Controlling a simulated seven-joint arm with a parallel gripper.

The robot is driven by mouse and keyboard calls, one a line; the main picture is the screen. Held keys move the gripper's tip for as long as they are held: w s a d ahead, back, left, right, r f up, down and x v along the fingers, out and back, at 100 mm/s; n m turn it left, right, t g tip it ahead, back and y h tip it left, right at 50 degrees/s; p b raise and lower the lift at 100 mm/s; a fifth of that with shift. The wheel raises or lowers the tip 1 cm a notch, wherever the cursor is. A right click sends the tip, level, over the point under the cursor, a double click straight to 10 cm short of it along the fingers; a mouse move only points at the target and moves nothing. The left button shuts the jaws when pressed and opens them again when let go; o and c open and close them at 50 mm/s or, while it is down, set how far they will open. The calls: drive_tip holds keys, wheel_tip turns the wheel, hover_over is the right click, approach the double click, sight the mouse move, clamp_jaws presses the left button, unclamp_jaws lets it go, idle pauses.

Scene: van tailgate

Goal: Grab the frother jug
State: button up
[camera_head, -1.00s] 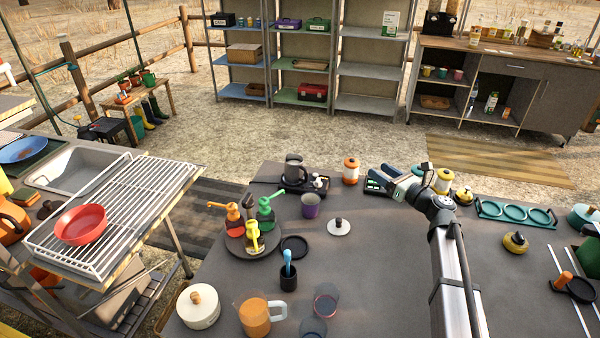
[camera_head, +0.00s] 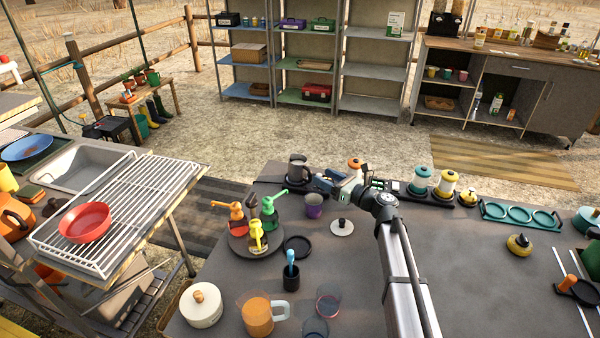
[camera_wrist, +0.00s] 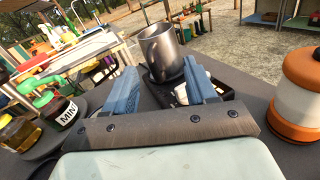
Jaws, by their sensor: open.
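The frother jug (camera_head: 297,168) is a dark metal jug with a handle, upright on a black tray at the far edge of the table. The tray is partly hidden by the fingers.
An orange-and-white canister (camera_wrist: 300,95) stands close on the right in the wrist view. A jar labelled "MIN" (camera_wrist: 62,112) and other pump bottles are on the left. A purple cup (camera_head: 314,205) stands in front of the tray.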

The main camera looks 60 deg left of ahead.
sight(301, 171)
drive_tip(key=shift+s+x, duration=0.2)
drive_tip(key=shift+x, duration=2.85)
drive_tip(key=shift+d+f, duration=0.1)
drive_tip(key=shift+c, duration=0.2)
clamp_jaws()
